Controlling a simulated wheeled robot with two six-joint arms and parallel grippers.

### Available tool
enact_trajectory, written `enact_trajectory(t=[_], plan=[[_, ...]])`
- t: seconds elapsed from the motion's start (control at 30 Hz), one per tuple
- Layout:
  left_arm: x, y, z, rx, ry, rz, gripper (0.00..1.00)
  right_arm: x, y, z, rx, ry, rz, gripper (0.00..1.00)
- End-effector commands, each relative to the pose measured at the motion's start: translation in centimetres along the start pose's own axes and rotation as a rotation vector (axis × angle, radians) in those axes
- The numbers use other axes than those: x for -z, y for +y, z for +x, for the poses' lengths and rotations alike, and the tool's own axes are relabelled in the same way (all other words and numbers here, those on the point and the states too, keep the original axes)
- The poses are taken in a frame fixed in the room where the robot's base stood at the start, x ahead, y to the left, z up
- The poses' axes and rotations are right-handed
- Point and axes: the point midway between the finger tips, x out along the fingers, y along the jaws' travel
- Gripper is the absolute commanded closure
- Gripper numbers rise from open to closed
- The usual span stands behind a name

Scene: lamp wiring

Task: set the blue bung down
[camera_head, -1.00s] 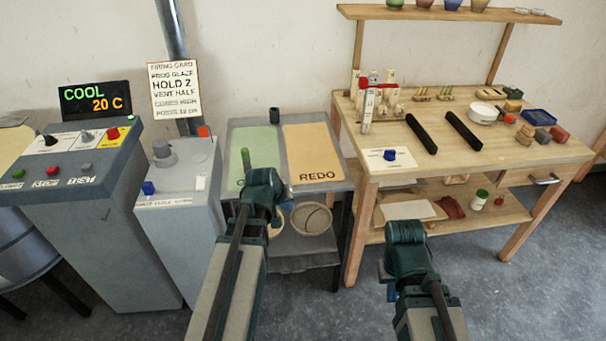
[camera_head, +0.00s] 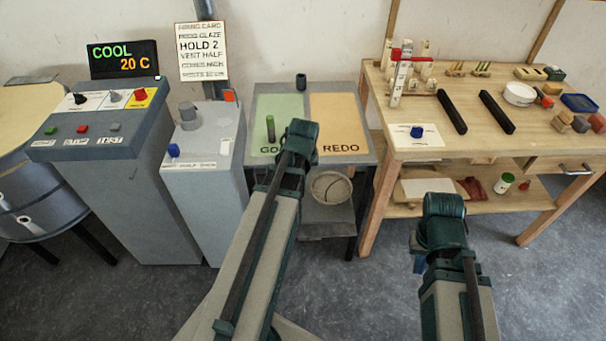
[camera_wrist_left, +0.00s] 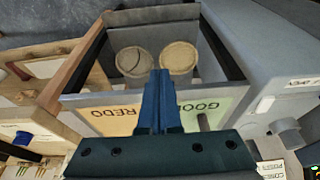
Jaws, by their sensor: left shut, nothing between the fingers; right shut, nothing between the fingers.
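A blue bung-like piece (camera_head: 417,132) sits on a white card (camera_head: 432,140) at the bench's front left corner; it also shows at the left of the left wrist view (camera_wrist_left: 22,138). A second small blue piece (camera_head: 173,150) is on the grey pedestal; I cannot tell which is the bung. My left gripper (camera_wrist_left: 162,100) is shut and empty, above the stand with the GOOD and REDO panels. My right gripper (camera_head: 417,262) is shut and empty, pointing down before the bench, apart from both blue pieces. Its fingertips are mostly hidden behind its wrist.
The stand (camera_head: 372,150) has green and orange panels, with a green rod (camera_head: 270,129) upright on the green one and a dark cup (camera_head: 301,81) behind. Two black bars (camera_head: 451,112) lie on the bench (camera_head: 470,140). The kiln console (camera_head: 100,150) stands left. Open floor lies in front.

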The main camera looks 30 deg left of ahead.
Motion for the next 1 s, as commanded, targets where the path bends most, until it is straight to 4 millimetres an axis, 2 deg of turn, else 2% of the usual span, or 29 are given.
enact_trajectory(t=[0.03, 0.47, 0.53, 0.7, 1.0], plan=[[-0.1, 0.0, 1.5, 0.000, 0.000, 0.000, 1.00, 0.1, -0.1, 1.4, 0.000, 0.000, 0.000, 1.00], [-0.1, 0.1, 7.9, -0.001, 0.000, 0.000, 1.00, 0.4, -0.7, 7.6, 0.000, 0.000, 0.000, 1.00], [1.8, 0.1, 7.6, -0.001, 0.001, -0.001, 1.00, 0.4, -0.6, 6.7, 0.000, 0.000, 0.000, 1.00], [3.7, 0.1, 8.1, 0.000, 0.000, 0.000, 1.00, 0.4, -0.6, 6.7, 0.000, 0.000, 0.000, 1.00], [3.9, 0.0, 8.2, -0.001, 0.001, 0.000, 1.00, 0.4, -0.6, 6.7, 0.000, 0.000, 0.000, 1.00]])
